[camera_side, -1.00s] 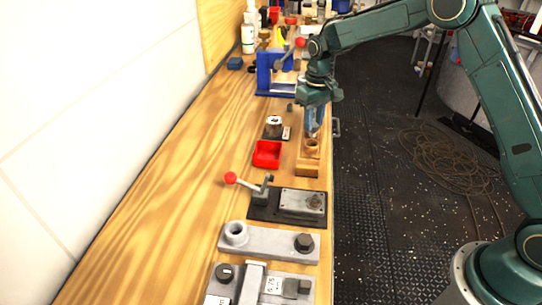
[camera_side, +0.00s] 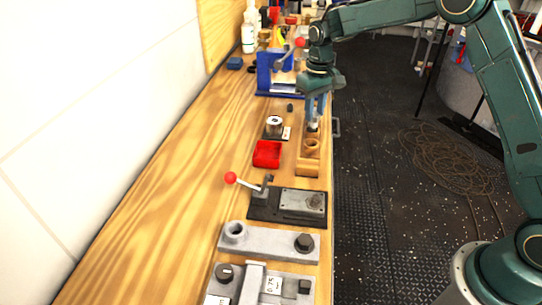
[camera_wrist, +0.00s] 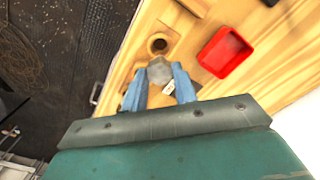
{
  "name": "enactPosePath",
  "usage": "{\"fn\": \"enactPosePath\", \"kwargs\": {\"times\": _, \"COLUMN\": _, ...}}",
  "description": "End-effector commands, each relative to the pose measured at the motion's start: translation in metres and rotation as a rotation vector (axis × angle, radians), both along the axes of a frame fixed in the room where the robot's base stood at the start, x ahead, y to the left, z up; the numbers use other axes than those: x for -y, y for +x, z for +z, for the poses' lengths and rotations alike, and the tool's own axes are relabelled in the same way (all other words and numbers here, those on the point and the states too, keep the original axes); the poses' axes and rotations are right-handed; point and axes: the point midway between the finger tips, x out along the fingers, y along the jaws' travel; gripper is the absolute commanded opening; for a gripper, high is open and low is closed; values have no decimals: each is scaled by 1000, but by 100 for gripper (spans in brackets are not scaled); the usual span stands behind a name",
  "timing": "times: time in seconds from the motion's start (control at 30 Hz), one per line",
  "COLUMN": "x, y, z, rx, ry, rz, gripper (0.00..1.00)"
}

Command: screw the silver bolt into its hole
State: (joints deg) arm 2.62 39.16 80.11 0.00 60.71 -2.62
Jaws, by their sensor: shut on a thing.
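My gripper (camera_side: 313,124) is over the wooden block at the right edge of the bench, fingers pointing down. In the wrist view, its blue fingers (camera_wrist: 160,84) are shut on the silver bolt (camera_wrist: 160,70), whose grey end shows between the tips. In the side view, only a small silver part of the bolt (camera_side: 313,128) shows below the fingers. The wooden block (camera_side: 308,168) has a round raised hole (camera_side: 311,146), just nearer the side camera than the bolt. The hole also shows in the wrist view (camera_wrist: 158,44), just beyond the bolt and apart from it in the picture.
A red tray (camera_side: 267,154) lies left of the block, with a round metal piece (camera_side: 274,124) on a dark base behind it. A lever clamp (camera_side: 262,190) and grey plate (camera_side: 265,242) stand nearer. A blue vise (camera_side: 268,75) stands behind. The bench's left side is clear.

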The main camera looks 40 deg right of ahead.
Motion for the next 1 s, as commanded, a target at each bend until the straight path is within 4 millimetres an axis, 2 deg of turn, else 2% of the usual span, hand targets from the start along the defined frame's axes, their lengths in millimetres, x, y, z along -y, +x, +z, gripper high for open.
{"fn": "enactPosePath", "kwargs": {"times": 0.03, "x": 0, "y": 1, "z": 12, "rx": 6, "ry": 0, "rz": 0, "gripper": 12}}
{"fn": "enactPosePath", "kwargs": {"times": 0.33, "x": 0, "y": 1, "z": 69, "rx": 6, "ry": 0, "rz": 0, "gripper": 12}}
{"fn": "enactPosePath", "kwargs": {"times": 0.67, "x": -75, "y": -8, "z": 67, "rx": 1, "ry": 0, "rz": 105, "gripper": 12}}
{"fn": "enactPosePath", "kwargs": {"times": 1.0, "x": -183, "y": -40, "z": 67, "rx": 0, "ry": 0, "rz": 263, "gripper": 12}}
